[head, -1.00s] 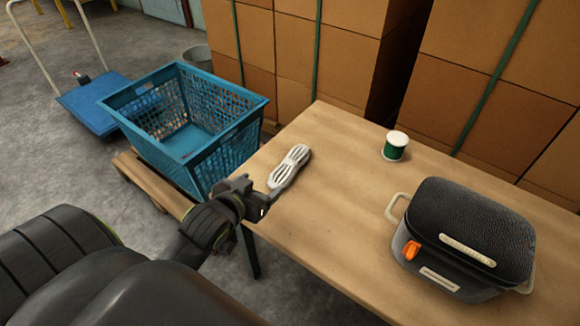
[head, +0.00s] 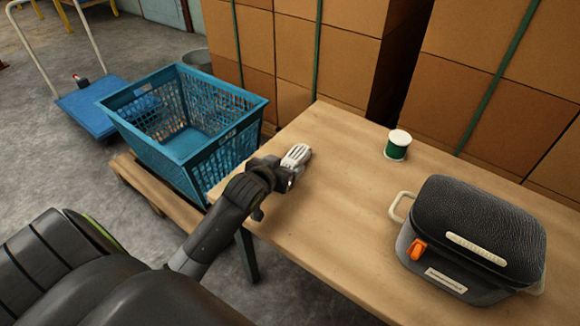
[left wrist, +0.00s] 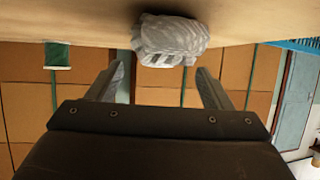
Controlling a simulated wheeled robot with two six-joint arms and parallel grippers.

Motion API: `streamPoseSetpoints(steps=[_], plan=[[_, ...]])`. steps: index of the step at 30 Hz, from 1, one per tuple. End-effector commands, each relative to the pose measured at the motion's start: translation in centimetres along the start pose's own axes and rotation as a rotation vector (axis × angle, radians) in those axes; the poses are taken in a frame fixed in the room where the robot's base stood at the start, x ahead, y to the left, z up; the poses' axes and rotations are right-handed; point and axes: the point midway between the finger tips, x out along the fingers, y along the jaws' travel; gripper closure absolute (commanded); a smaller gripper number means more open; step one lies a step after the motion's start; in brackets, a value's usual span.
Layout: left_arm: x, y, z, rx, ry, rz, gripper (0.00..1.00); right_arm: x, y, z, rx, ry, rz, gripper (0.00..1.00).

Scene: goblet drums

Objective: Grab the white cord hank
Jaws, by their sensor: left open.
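The white cord hank (head: 297,155) lies on the wooden table near its left end. Its near part is hidden behind my left gripper (head: 284,177) in the head view. The left gripper is open and empty, low over the table at the hank's near end. In the left wrist view the hank (left wrist: 170,42) sits ahead, between the lines of the two spread fingers (left wrist: 160,80) and a little above their tips in the picture. I cannot tell whether the fingers touch it. My right gripper is not in view.
A green thread spool (head: 397,145) stands further back on the table (head: 335,220). A black lidded case (head: 465,240) with an orange latch is at the right. A blue crate (head: 195,160) stands on a pallet left of the table. Stacked cartons (head: 340,60) are behind.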

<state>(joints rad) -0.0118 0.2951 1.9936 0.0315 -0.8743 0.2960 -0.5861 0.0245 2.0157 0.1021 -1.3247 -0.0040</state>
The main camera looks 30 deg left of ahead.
Motion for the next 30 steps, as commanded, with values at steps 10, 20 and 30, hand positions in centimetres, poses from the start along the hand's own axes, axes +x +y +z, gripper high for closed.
streamPoseSetpoints(steps=[10, 20, 30], plan=[[4.2, 0.3, -0.2, 0.0, -0.001, 0.0, 0.27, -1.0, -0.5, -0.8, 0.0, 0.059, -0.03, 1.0], [4.2, 0.3, -0.2, 0.0, -0.001, 0.0, 0.39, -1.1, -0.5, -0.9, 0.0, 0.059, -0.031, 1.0], [4.2, 0.3, -0.3, 0.0, 0.0, 0.0, 0.8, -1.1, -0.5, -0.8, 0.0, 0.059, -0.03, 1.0]])
